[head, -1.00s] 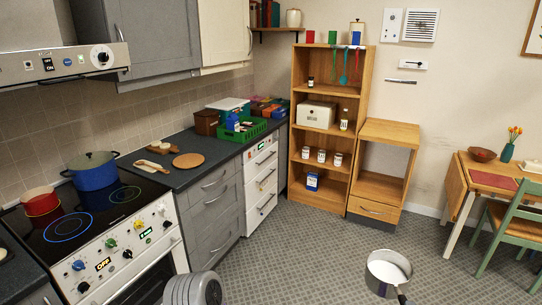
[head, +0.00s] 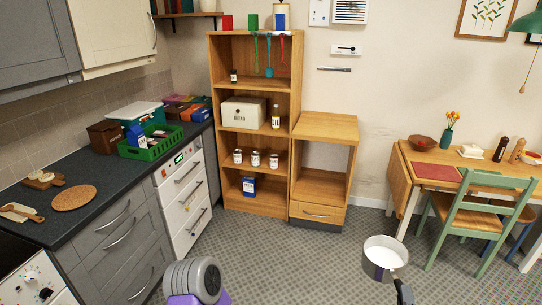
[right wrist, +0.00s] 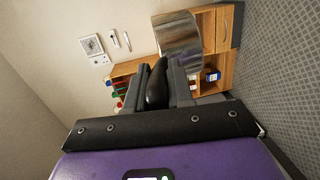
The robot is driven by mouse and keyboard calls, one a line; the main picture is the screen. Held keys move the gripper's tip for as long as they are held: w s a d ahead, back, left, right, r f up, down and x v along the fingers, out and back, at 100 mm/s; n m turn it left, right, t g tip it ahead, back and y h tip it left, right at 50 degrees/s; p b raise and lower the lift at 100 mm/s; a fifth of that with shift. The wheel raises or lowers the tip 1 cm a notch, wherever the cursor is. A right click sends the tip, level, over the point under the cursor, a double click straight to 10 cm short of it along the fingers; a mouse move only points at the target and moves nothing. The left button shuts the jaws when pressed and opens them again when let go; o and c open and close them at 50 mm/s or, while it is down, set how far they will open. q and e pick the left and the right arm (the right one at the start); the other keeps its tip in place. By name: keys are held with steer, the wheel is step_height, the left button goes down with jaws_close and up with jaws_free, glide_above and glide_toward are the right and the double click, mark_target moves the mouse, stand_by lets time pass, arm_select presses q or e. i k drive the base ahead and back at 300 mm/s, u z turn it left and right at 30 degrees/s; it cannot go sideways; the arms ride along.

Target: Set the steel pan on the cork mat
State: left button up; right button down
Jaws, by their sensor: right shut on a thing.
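The steel pan (head: 385,262) hangs in the air over the floor at the lower right of the head view, its light inside facing up. Its black handle (head: 401,286) runs down toward the bottom edge. My right gripper (right wrist: 160,82) is shut on this handle in the right wrist view, with the pan's shiny side (right wrist: 178,36) beyond the fingers. The cork mat (head: 74,198) is a round brown disc lying bare on the dark counter at the left, far from the pan. My left gripper is out of view.
The counter (head: 100,222) also bears a wooden board (head: 18,213) beside the mat and a green crate (head: 150,150) farther back. A wooden shelf unit (head: 253,195) stands at the back. A table (head: 400,165) and green chair (head: 470,218) stand right. Middle floor is clear.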

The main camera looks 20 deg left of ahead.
mark_target(86, 199)
steer(key=u, duration=0.15)
steer(key=i, duration=1.2)
steer(key=u, duration=1.05)
steer(key=i, duration=0.7)
steer(key=u, duration=0.75)
